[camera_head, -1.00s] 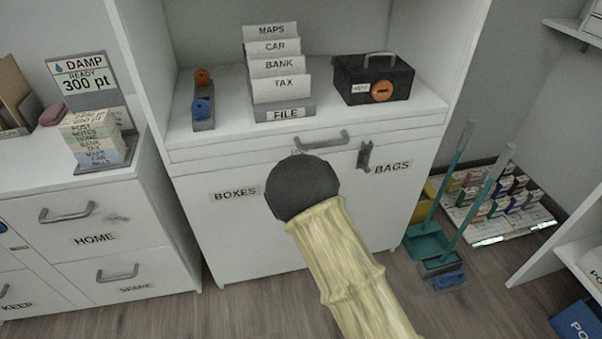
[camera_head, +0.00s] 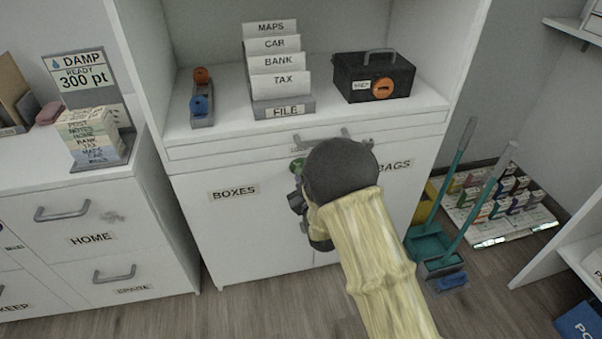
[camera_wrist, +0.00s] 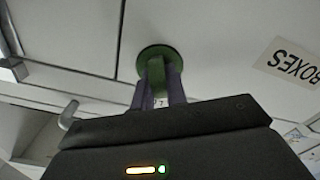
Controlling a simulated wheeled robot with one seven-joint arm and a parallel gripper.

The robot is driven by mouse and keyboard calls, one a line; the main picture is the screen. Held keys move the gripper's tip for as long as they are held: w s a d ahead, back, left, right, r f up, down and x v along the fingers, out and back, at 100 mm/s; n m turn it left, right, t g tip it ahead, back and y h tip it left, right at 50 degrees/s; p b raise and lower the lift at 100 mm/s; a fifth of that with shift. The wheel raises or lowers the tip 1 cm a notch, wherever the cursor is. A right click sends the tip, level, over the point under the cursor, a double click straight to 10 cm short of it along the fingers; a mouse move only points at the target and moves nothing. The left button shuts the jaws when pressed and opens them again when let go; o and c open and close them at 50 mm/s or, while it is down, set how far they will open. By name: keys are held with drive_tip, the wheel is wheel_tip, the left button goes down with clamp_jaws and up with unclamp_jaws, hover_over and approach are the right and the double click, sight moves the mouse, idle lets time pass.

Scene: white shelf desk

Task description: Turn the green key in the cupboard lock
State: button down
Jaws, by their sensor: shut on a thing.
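The green key (camera_wrist: 172,75) shows in the wrist view, standing out from a round green disc on the white cupboard door (camera_wrist: 90,38). My gripper (camera_wrist: 161,92) is shut on the key, one finger on each side of it. In the head view only a small green patch (camera_head: 297,164) shows, beside my dark wrist, near the top edge of the cupboard front (camera_head: 245,235) and right of the BOXES label (camera_head: 234,192). My wrist and forearm hide the fingers and most of the key there.
A grey bar handle (camera_head: 318,139) sits just above my wrist. The BAGS label (camera_head: 393,165) is partly covered by my wrist. A file rack (camera_head: 284,109) and black box (camera_head: 374,80) stand on the shelf above. Dustpans (camera_head: 428,243) stand at the right on the floor.

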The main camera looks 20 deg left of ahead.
drive_tip(key=shift+w, duration=0.1)
drive_tip(key=m+b, duration=0.1)
drive_tip(key=m, duration=0.1)
drive_tip(key=shift+m, duration=0.6)
drive_tip(key=shift+w+m+b, duration=0.1)
drive_tip(key=shift+m+b, duration=0.55)
drive_tip(key=shift+m, duration=0.75)
